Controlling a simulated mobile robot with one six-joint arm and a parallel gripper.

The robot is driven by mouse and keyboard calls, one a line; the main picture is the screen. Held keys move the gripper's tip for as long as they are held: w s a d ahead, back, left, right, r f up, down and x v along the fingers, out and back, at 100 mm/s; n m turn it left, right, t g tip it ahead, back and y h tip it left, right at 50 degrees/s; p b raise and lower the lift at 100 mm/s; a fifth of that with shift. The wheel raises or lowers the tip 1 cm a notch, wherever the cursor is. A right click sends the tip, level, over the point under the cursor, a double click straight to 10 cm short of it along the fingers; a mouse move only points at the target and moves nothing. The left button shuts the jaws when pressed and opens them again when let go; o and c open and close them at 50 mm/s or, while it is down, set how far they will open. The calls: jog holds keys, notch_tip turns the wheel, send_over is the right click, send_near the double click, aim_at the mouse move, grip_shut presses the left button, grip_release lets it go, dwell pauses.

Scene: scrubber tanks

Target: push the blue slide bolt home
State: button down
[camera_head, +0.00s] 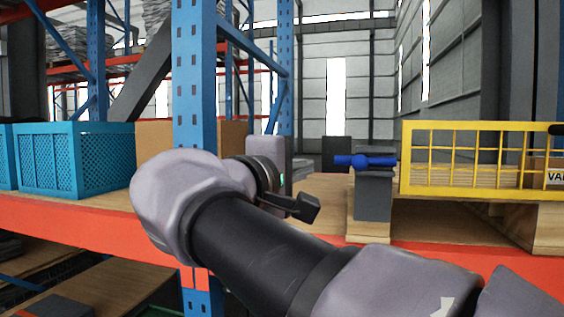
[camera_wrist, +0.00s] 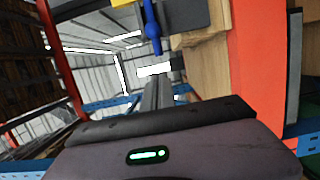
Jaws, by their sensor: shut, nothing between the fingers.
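The blue slide bolt (camera_head: 365,161) lies level across the top of a grey block (camera_head: 373,197) in the head view. Its left end sticks out past the block, and a round knob shows near its middle. In the wrist view the blue bolt (camera_wrist: 151,27) shows at the top, in front of a grey plate (camera_wrist: 187,12). My gripper (camera_head: 308,206) is shut and empty. It is left of the block and lower than the bolt in the head view, apart from both. In the wrist view its closed fingers (camera_wrist: 157,88) point up towards the bolt.
A blue crate (camera_head: 75,160) is at the left. A blue rack post (camera_head: 193,80) rises behind my arm. An orange beam (camera_head: 70,222) edges the shelf.

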aim_at(373, 162)
jog(key=w+d, duration=0.2)
jog(key=w+d+p, duration=0.1)
jog(key=d, duration=0.2)
jog(key=w+d, duration=0.2)
jog(key=shift+w+d, duration=0.3)
jog(key=shift+w, duration=0.05)
jog(key=shift+s+d, duration=0.2)
jog(key=shift+d, duration=0.1)
jog(key=shift+w+a+f, duration=0.1)
jog(key=shift+w, duration=0.1)
jog(key=d+b, duration=0.1)
jog(key=s+d, duration=0.1)
jog(key=d, duration=0.1)
jog(key=s+d+b, duration=0.1)
jog(key=d, duration=0.1)
jog(key=shift+d+b, duration=0.1)
jog(key=shift+b, duration=0.2)
jog(key=shift+w, duration=0.15)
